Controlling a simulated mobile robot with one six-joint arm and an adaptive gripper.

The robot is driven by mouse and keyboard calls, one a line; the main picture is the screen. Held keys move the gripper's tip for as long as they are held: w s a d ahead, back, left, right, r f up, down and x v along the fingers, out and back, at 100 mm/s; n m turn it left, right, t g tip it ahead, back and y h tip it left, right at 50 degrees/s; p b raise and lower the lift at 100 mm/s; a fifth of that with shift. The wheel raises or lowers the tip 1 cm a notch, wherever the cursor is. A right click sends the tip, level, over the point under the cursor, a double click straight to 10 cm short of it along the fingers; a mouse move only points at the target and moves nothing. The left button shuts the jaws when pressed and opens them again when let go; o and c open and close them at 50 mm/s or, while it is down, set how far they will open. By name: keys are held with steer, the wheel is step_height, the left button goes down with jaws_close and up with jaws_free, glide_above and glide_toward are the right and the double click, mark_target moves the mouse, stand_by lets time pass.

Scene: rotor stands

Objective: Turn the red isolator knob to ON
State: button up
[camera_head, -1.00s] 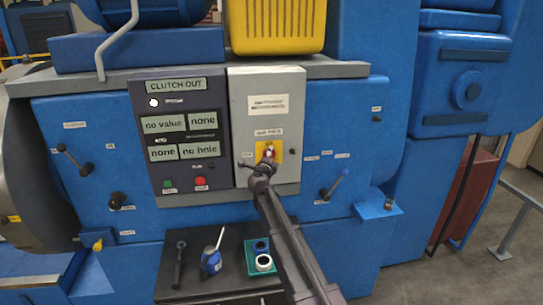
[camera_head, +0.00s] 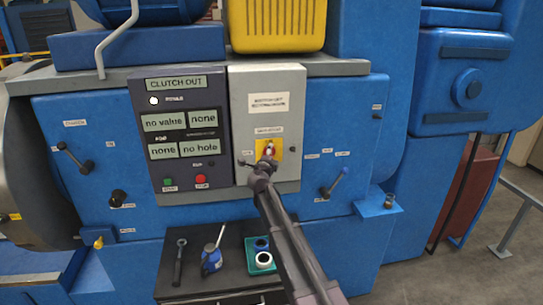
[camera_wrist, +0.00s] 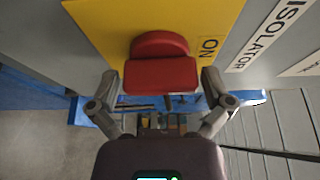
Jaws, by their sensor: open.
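The red isolator knob (camera_wrist: 161,65) sits on a yellow plate (camera_wrist: 105,28) in the wrist view. An "ON" label (camera_wrist: 209,47) is just right of the knob, and an "ISOLATOR" label (camera_wrist: 268,35) is farther right. My gripper (camera_wrist: 161,88) is open, with one finger on each side of the knob; whether the fingers touch it I cannot tell. In the head view the knob (camera_head: 270,147) is a small red patch on the grey panel (camera_head: 285,85), partly hidden by my gripper (camera_head: 266,164).
A dark control panel (camera_head: 183,117) with displays is left of the grey panel. A blue-tipped lever (camera_head: 337,182) stands out to the right. A black bench (camera_head: 205,285) below carries a blue can (camera_head: 211,259) and a green tray (camera_head: 249,254).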

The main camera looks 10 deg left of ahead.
steer(key=s+a, duration=0.1)
steer(key=s, duration=1.1)
steer(key=shift+a, duration=0.15)
steer(key=shift+w+f, duration=0.1)
steer(key=s+d+f+n+g+y+b, duration=0.4)
steer(key=s+d+f+n+g+b, duration=0.15)
steer(key=f+n, duration=0.45)
steer(key=s+d+f+n+g+y+b, duration=0.4)
steer(key=s+f+n+y+b, duration=0.25)
steer(key=f, duration=0.55)
steer(key=s+d+f+n+g+h+b, duration=0.1)
steer(key=s+d+f+g+h+b, duration=0.2)
steer(key=s+d+f, duration=0.4)
steer(key=s+d+f+n+g+h+b, duration=0.2)
steer(key=s+d+f+g+h, duration=0.3)
steer(key=s+d, duration=0.5)
step_height(320, 180, down, 2)
steer(key=shift+s+d+f+h+b, duration=0.2)
steer(key=shift+s+d+h+b, duration=0.25)
steer(key=shift+d, duration=0.8)
